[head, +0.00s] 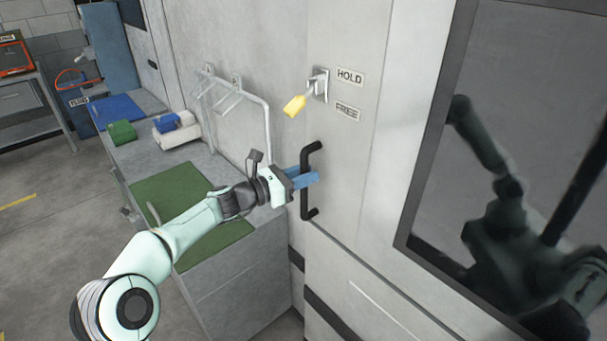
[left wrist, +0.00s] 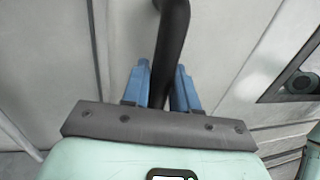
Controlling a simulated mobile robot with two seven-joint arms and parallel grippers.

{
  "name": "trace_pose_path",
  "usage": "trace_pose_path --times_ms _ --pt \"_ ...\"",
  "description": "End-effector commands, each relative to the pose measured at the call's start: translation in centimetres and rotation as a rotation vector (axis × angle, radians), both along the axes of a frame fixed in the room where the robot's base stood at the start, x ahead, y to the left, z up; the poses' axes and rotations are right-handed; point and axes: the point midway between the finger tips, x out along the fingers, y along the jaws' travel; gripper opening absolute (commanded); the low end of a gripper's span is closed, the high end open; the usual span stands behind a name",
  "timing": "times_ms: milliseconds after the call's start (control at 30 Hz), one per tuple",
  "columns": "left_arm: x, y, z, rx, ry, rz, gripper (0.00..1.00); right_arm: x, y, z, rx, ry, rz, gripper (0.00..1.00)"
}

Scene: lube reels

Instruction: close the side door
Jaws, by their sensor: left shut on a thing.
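The side door (head: 345,160) is a pale grey panel with a black vertical bar handle (head: 306,205). It stands in front of me at the centre of the head view, and I cannot tell whether it is fully flush with its frame. My left gripper (head: 307,179) has its blue fingers around the middle of the handle. In the left wrist view the black handle (left wrist: 171,45) runs between the two blue fingers (left wrist: 160,85), which are shut on it. My right gripper is not in view.
A yellow-tagged latch (head: 294,105) sits above the handle beside HOLD and FREE labels (head: 349,77). A dark window (head: 530,130) is at right.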

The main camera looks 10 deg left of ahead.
Motion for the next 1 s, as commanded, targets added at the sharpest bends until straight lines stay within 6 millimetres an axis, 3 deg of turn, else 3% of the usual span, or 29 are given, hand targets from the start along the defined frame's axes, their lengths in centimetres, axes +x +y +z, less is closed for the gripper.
trace_pose_path --times_ms 533,567,600,1000 --pt "0.13 0.31 -0.08 0.001 0.001 0.009 0.0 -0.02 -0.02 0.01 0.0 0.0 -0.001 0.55" --pt "0.14 0.33 -0.07 0.001 0.001 0.009 0.31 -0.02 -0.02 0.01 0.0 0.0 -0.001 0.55" --pt "0.15 0.34 -0.07 0.001 0.001 0.01 0.44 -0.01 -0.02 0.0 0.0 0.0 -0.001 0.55" --pt "-0.35 0.57 -0.14 0.001 0.001 0.005 0.46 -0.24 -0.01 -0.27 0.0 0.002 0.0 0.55"
